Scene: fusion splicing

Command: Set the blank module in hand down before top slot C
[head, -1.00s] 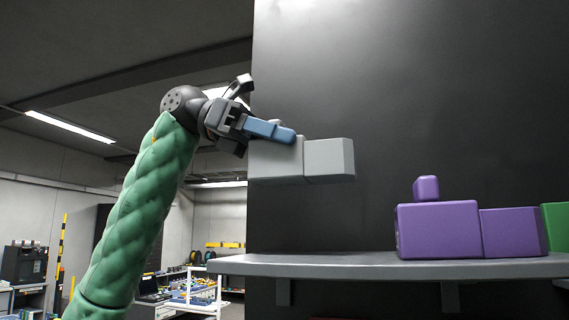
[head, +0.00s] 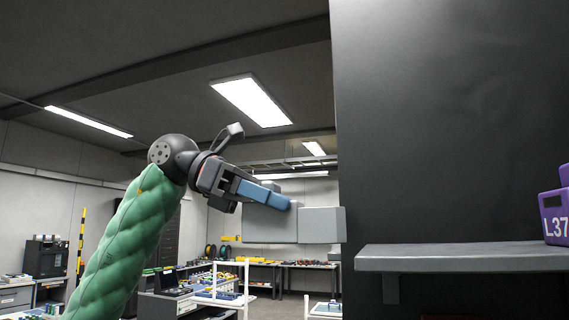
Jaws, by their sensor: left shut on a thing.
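My left gripper (head: 268,196) is shut on a grey blank module (head: 321,225). The module is made of two joined blocks, and the blue finger lies across its left block. It is held up in the air, left of the grey shelf (head: 460,257) and apart from it. The module's right end is near the dark panel's left edge in the picture. No slot letter can be read here, so I cannot tell which place is top slot C. My right gripper is not in view.
A purple module (head: 555,222) marked L37 stands on the shelf at the right edge of the picture. The shelf's left part is bare. A tall dark panel (head: 440,120) rises behind the shelf. Workbenches (head: 275,262) stand far back at lower left.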

